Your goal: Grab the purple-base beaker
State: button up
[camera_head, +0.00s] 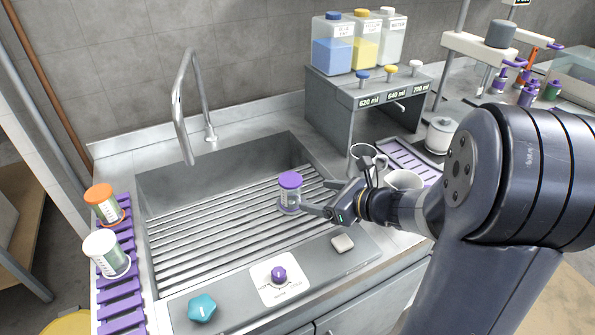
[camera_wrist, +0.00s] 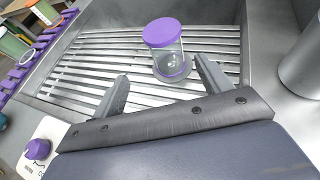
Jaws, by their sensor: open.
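The purple-base beaker (camera_head: 290,192) is a clear glass cylinder standing upside down on the slatted sink rack (camera_head: 200,237), with its purple base on top. In the wrist view the beaker (camera_wrist: 168,52) is ahead of my gripper, nearer the right finger. My gripper (camera_head: 317,197) is open and empty, just right of the beaker in the head view. In the wrist view the two fingers of my gripper (camera_wrist: 160,82) are spread wide, and the beaker's lower edge is close to the right fingertip. I cannot tell whether they touch.
An orange-base beaker (camera_head: 104,204) and a white-base beaker (camera_head: 107,254) sit on a purple rack (camera_head: 122,303) at left. A curved faucet (camera_head: 183,105) rises behind the sink.

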aim_at(299, 189)
jog(key=x, duration=0.5)
jog(key=shift+w+d, duration=0.15)
jog(key=shift+w, duration=0.3)
jog(key=shift+r+x, duration=0.15)
jog(key=shift+x, duration=1.25)
jog(key=shift+r+x, duration=0.1)
jog(key=shift+x, duration=1.35)
jog(key=shift+r, duration=0.1)
jog(key=shift+c, duration=0.5)
jog(key=shift+r, duration=0.1)
jog(key=c, duration=1)
